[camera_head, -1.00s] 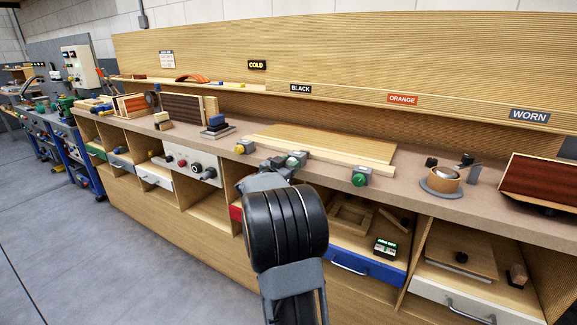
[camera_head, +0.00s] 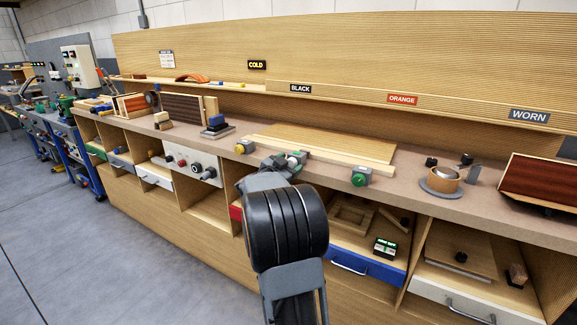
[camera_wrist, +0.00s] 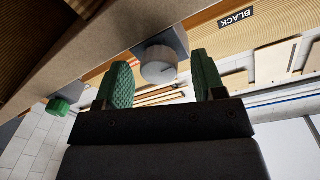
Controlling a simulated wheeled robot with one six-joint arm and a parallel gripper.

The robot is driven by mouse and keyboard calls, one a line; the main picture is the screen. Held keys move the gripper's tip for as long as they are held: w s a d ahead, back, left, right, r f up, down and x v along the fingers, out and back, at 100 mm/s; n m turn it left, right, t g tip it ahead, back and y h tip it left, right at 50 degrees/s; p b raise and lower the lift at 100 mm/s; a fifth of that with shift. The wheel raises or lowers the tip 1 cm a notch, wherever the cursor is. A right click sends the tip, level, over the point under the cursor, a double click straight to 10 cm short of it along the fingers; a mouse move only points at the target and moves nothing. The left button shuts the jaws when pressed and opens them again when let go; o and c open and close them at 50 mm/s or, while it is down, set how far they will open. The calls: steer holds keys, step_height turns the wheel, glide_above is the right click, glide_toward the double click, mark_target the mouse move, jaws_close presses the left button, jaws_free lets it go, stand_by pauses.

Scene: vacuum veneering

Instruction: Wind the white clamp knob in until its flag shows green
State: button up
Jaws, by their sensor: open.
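The white clamp knob (camera_wrist: 158,66) shows in the wrist view on its grey clamp block (camera_wrist: 168,40). My gripper (camera_wrist: 162,78) is open, with a green-padded finger to either side of the knob's line. The knob lies nearer the left finger, and I see no grip on it. In the head view my gripper (camera_head: 287,162) is at the bench's front edge and largely hides this clamp. I cannot make out the clamp's flag or its colour.
A green-knobbed clamp (camera_head: 360,178) stands to the right and a yellow-knobbed clamp (camera_head: 241,148) to the left along the bench edge. Pale boards (camera_head: 330,143) lie behind them. Open shelves and drawers are below.

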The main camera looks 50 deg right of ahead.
steer(key=s+a+p, duration=0.1)
steer(key=s+a, duration=0.1)
steer(key=a, duration=1.1)
steer(key=shift+s+a+p, duration=0.25)
steer(key=shift+a+p, duration=0.05)
steer(key=shift+p, duration=0.05)
steer(key=shift+r, duration=0.1)
stand_by(0.6)
